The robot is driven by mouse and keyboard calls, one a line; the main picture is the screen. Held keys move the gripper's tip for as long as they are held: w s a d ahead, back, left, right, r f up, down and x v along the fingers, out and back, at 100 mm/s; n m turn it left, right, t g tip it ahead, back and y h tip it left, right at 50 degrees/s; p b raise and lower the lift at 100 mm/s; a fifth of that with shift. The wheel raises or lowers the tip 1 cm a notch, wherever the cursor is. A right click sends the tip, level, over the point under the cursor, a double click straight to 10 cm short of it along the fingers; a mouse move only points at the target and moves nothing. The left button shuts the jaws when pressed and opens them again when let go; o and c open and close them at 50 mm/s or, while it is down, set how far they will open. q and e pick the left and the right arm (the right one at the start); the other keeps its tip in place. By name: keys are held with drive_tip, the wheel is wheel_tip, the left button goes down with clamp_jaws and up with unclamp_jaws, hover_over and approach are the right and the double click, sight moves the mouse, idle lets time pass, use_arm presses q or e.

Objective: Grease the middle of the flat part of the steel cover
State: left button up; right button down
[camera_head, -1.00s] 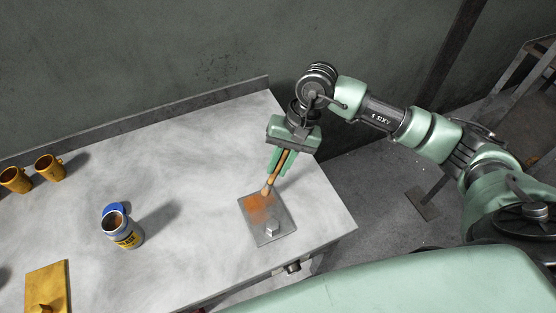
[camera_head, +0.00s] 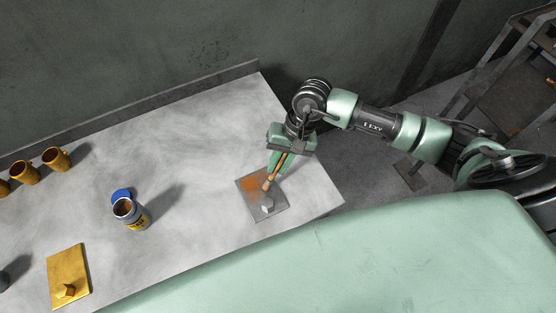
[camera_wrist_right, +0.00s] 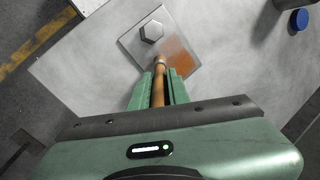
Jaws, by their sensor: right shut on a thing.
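The steel cover (camera_head: 279,204) is a grey plate lying on the table, with a hexagonal knob (camera_head: 267,205) towards its near side. An orange-brown grease patch (camera_head: 248,185) covers part of its flat area. My right gripper (camera_head: 274,165) is shut on the wooden handle of a brush (camera_head: 269,180). The brush slants down, its tip over the cover between the patch and the knob. In the right wrist view the brush (camera_wrist_right: 159,85) points at the cover (camera_wrist_right: 175,18), its tip near the knob. Whether the bristles touch is unclear. My left gripper is not in view.
An open grease tin (camera_head: 137,216) with a blue lid (camera_head: 121,195) beside it stands left of the cover. A yellow cover with a knob (camera_head: 70,262) lies at the front left. Several yellow mugs (camera_head: 56,159) stand at the far left. The table between is clear.

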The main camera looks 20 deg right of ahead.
drive_tip(key=shift+f+b, duration=0.45)
drive_tip(key=shift+b, duration=0.15)
idle(0.9)
drive_tip(key=shift+s, duration=0.15)
